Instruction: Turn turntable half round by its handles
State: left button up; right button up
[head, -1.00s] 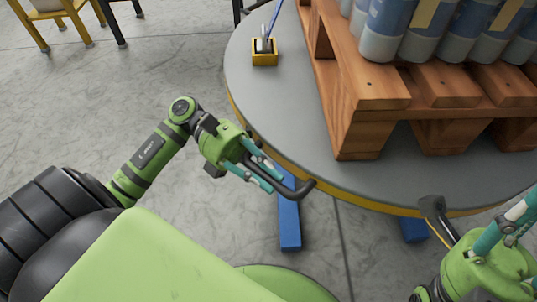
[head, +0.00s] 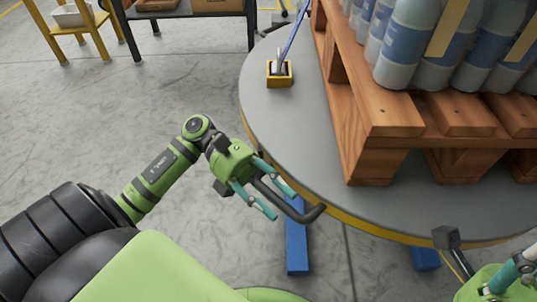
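The round grey turntable (head: 300,133) with a yellow rim fills the right of the head view. It carries a wooden pallet (head: 400,120) with several bottles. A black bar handle (head: 311,213) sticks out at its near left edge. My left gripper (head: 283,205) is at this handle, its teal fingers apart on either side of the bar, with gaps showing. Another black handle (head: 447,239) is at the near right edge. My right gripper (head: 507,280) is to the lower right of that handle, cut off by the frame; its finger opening is hidden.
A small yellow holder (head: 279,75) with a blue-handled tool stands on the turntable's left part. Blue legs (head: 297,240) show below the rim. A dark table (head: 190,14) and a yellow stand (head: 75,30) are at the back left. The floor between is clear.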

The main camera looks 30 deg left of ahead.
pick_arm(q)
jog(key=a, duration=0.4)
jog(key=w+a, duration=0.1)
jog(key=a, duration=0.2)
jog(key=w+a, duration=0.1)
jog(key=a, duration=0.3)
jog(key=shift+w+a, duration=0.15)
jog(key=shift+a, duration=0.2)
